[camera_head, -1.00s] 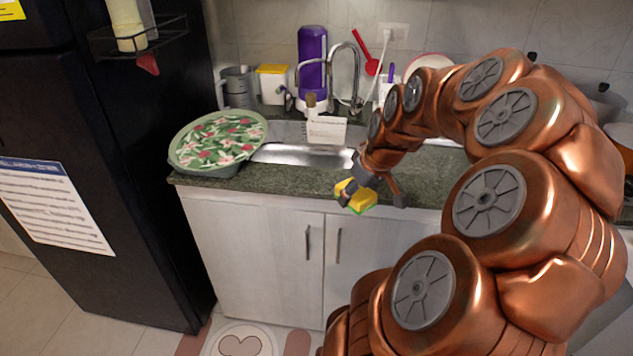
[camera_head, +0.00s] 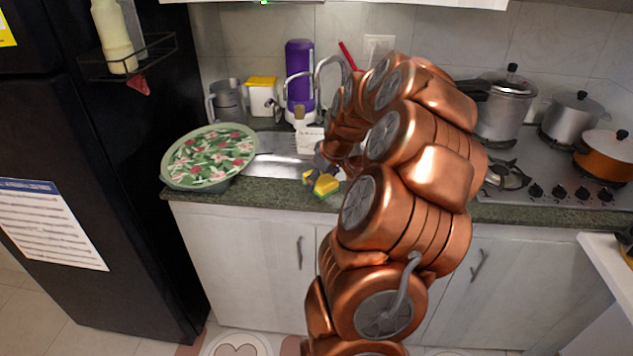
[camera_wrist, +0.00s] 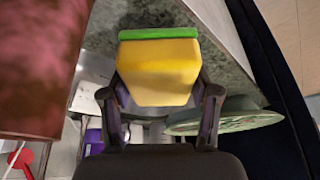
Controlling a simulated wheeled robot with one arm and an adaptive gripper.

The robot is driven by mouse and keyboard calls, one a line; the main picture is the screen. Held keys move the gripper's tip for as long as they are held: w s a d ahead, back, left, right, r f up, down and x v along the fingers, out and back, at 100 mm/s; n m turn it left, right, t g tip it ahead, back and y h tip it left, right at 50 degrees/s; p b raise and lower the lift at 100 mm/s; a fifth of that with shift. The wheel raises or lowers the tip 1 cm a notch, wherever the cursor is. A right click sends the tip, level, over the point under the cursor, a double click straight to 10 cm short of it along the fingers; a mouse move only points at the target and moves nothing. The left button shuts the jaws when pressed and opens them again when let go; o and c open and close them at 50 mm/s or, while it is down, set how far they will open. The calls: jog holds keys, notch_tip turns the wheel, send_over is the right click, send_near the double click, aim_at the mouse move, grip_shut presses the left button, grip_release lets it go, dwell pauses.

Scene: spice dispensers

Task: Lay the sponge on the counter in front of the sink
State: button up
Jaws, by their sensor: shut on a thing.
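The sponge (camera_head: 326,185) is yellow with a green layer. My gripper (camera_head: 319,179) is shut on it at the front edge of the counter (camera_head: 250,190), in front of the sink (camera_head: 282,165). In the wrist view the sponge (camera_wrist: 158,75) sits between the two fingers of my gripper (camera_wrist: 160,92), its green side away from the palm and facing the granite counter (camera_wrist: 140,15). I cannot tell whether the sponge touches the counter. My arm hides the right part of the sink.
A green floral bowl (camera_head: 208,155) stands left of the sink. A purple bottle (camera_head: 299,75), the faucet (camera_head: 330,62) and a white card (camera_head: 310,140) are behind. Pots (camera_head: 502,105) and a stove (camera_head: 560,185) are at the right. A black fridge (camera_head: 100,200) is at the left.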

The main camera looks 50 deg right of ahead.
aim_at(327, 180)
jog(key=shift+w+d+f+p, duration=0.15)
jog(key=shift+w+d, duration=0.1)
jog(key=shift+w, duration=0.35)
jog(key=shift+w+d+p, duration=0.15)
jog(key=shift+w+d, duration=0.1)
jog(key=shift+w, duration=0.35)
jog(key=shift+f+p, duration=0.85)
jog(key=shift+f, duration=0.9)
jog(key=shift+f+b, duration=0.2)
jog(key=shift+b, duration=0.1)
jog(key=o, duration=1.2)
jog(key=shift+r, duration=0.15)
jog(key=shift+r+p, duration=0.2)
jog(key=shift+p, duration=0.2)
jog(key=shift+s+r+b, duration=0.1)
jog(key=shift+r+b, duration=0.1)
jog(key=shift+b, duration=0.2)
jog(key=b+v, duration=0.3)
jog(key=v, duration=0.8)
jog(key=shift+s+a+r, duration=0.1)
jog(key=shift+s+r, duration=0.05)
